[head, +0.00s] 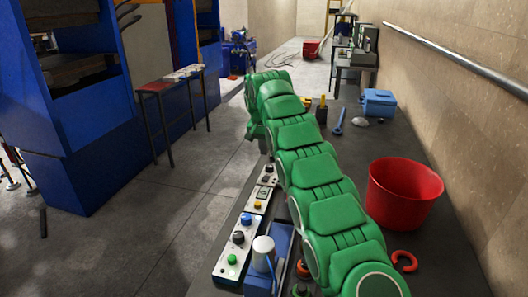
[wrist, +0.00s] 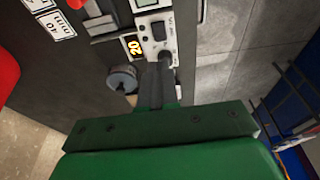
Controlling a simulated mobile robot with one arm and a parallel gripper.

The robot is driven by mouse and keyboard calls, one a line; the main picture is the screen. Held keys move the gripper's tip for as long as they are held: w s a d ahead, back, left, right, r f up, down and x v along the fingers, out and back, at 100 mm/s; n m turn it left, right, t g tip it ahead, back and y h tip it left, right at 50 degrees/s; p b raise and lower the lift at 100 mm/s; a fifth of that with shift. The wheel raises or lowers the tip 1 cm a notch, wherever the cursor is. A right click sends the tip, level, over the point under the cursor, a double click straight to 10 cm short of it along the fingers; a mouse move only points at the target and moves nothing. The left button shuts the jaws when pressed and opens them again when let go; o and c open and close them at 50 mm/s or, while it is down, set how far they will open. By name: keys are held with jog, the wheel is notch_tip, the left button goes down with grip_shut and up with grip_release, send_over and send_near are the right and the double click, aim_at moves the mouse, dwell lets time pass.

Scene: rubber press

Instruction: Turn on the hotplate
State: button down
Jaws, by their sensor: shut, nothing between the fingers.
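In the wrist view my gripper (wrist: 164,62) is shut and empty, its fingertips at the light-coloured control panel (wrist: 148,44). The tips lie just below a dark knob (wrist: 159,30) in the picture; I cannot tell whether they touch the panel. An orange lit display (wrist: 133,46) reading "20" sits left of the fingers, with a round grey knob-like part (wrist: 122,78) below it. These may belong to the hotplate; I cannot tell for certain. In the head view my green arm reaches over the dark bench and hides my gripper. I cannot make out a heating plate there.
Control boxes (head: 237,240) with coloured buttons line the bench's left edge. A red bucket (head: 403,195), a red ring (head: 405,262), a blue wrench (head: 339,120) and a blue box (head: 378,103) are on the bench. A small stand (head: 170,84) and open floor lie left.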

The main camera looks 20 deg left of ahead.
send_over(266, 177)
jog(key=s, duration=0.2)
jog(key=x, duration=0.2)
jog(key=s+x, duration=0.1)
jog(key=x, duration=0.5)
jog(key=shift+s+d+f, duration=0.15)
jog(key=shift+s+f, duration=0.05)
jog(key=shift+s, duration=0.2)
jog(key=shift+s+f, duration=0.15)
jog(key=shift+f, duration=0.65)
jog(key=shift+s+f, duration=0.15)
jog(key=shift+f, duration=0.9)
jog(key=shift+s+f, duration=0.15)
jog(key=shift+f, duration=0.05)
jog(key=shift+t, duration=0.3)
jog(key=shift+w, duration=0.2)
jog(key=shift+w+r, duration=0.35)
jog(key=shift+w, duration=0.25)
